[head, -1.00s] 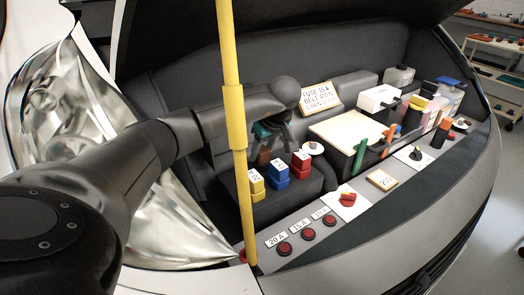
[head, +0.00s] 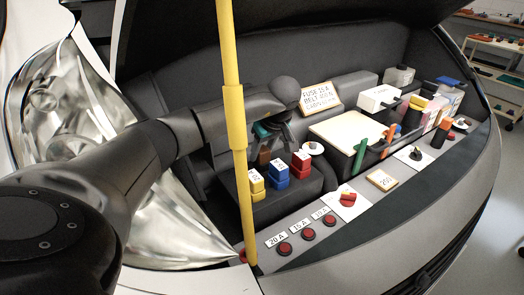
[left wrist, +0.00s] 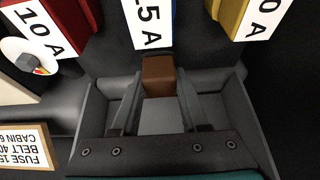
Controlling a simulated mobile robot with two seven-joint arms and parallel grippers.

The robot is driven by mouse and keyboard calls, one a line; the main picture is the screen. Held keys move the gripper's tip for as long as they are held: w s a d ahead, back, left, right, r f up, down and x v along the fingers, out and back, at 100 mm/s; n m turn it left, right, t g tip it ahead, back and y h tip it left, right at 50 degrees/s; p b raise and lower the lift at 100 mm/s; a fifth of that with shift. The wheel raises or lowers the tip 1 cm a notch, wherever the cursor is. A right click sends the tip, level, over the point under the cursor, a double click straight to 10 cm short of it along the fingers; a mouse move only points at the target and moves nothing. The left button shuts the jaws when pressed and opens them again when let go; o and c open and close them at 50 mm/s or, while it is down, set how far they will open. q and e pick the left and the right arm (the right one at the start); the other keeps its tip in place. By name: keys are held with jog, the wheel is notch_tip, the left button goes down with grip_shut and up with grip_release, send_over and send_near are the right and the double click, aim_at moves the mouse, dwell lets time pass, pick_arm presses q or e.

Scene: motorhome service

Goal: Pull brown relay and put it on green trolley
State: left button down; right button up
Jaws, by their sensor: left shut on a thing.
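The brown relay (left wrist: 158,76) is a small brown block between the fingertips of my left gripper (left wrist: 157,92) in the left wrist view. The gripper is shut on it. In the head view the left gripper (head: 270,143) reaches down behind the row of coloured fuses, with the brown relay (head: 264,158) just showing below it. I cannot tell whether the relay still sits in its socket. No trolley that I can make out as green is in view. My right gripper is not in view.
The yellow (head: 257,184), blue (head: 278,173) and red (head: 301,163) fuse blocks stand close in front of the gripper. A yellow pole (head: 236,130) crosses before my left arm. A pale shelved trolley (head: 496,46) stands far right. The raised hood hangs above.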

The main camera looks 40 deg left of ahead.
aim_at(262, 149)
pick_arm(q)
jog(key=shift+r+p, duration=0.65)
jog(key=shift+p, duration=0.05)
dwell(0.5)
jog(key=c, duration=0.9)
grip_release()
grip_shut()
notch_tip(262, 149, up, 4)
jog(key=p, duration=0.3)
jog(key=shift+p, duration=0.35)
jog(key=shift+f, duration=0.15)
